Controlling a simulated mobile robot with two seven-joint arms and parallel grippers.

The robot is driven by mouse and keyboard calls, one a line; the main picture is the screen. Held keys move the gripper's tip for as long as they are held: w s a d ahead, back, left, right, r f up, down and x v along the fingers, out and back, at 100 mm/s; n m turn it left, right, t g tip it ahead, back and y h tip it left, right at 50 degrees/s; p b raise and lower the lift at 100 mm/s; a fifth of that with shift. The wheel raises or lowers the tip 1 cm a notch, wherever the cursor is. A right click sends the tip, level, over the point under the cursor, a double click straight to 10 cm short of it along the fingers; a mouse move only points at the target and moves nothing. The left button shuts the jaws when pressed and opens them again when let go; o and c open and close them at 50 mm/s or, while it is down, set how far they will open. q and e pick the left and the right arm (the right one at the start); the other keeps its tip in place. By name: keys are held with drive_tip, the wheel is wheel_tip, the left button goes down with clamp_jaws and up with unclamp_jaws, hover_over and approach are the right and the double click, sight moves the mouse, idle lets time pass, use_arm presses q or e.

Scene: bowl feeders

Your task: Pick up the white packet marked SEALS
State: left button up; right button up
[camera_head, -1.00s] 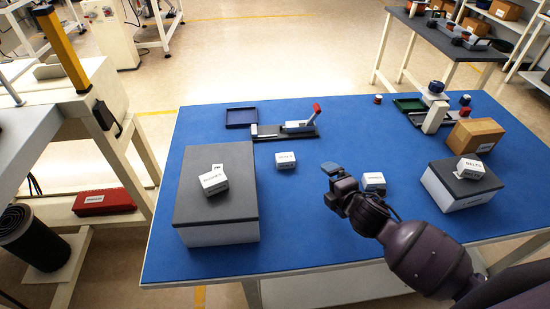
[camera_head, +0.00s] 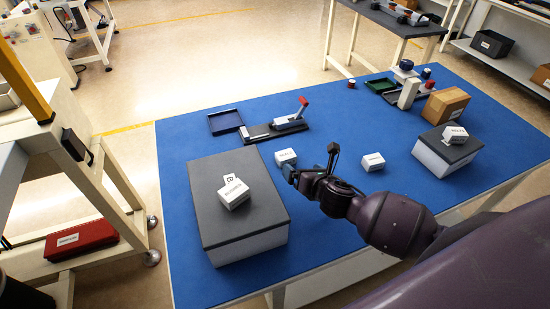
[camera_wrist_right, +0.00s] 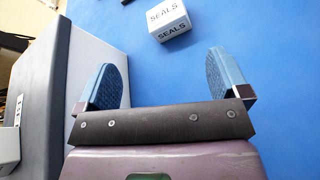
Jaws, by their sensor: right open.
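The white packet marked SEALS (camera_wrist_right: 169,20) lies on the blue table at the top of the right wrist view. In the head view it is the small white packet (camera_head: 286,156) just beyond my right gripper (camera_head: 310,164). In the wrist view my right gripper (camera_wrist_right: 168,75) is open, with nothing between its blue-padded fingers. The packet lies ahead of the fingertips, roughly in line with the gap and apart from them. My left gripper is not in view.
A grey-topped box (camera_head: 242,235) with white packets on it stands left of the gripper. Another white packet (camera_head: 373,162) lies to the right. A grey-topped box (camera_head: 447,150) and a brown box (camera_head: 445,105) stand farther right. A black fixture (camera_head: 275,130) lies behind the SEALS packet.

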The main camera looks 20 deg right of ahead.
sight(288, 158)
drive_tip(key=shift+w+a+n, duration=0.15)
drive_tip(key=shift+a+n, duration=0.05)
drive_tip(key=shift+n, duration=1.1)
drive_tip(key=shift+d+n, duration=0.25)
drive_tip(key=shift+n, duration=0.05)
drive_tip(key=shift+d, duration=0.2)
drive_tip(key=shift+w+f, duration=0.2)
drive_tip(key=shift+w, duration=0.05)
drive_tip(key=x, duration=0.3)
drive_tip(key=shift+w+a+f+b, duration=0.1)
drive_tip(key=shift+w+f+b, duration=0.05)
drive_tip(key=shift+w+b, duration=0.15)
drive_tip(key=shift+x, duration=0.75)
drive_tip(key=b+x, duration=0.1)
drive_tip(key=x, duration=0.3)
drive_tip(key=shift+w+f, duration=0.3)
drive_tip(key=shift+w, duration=0.05)
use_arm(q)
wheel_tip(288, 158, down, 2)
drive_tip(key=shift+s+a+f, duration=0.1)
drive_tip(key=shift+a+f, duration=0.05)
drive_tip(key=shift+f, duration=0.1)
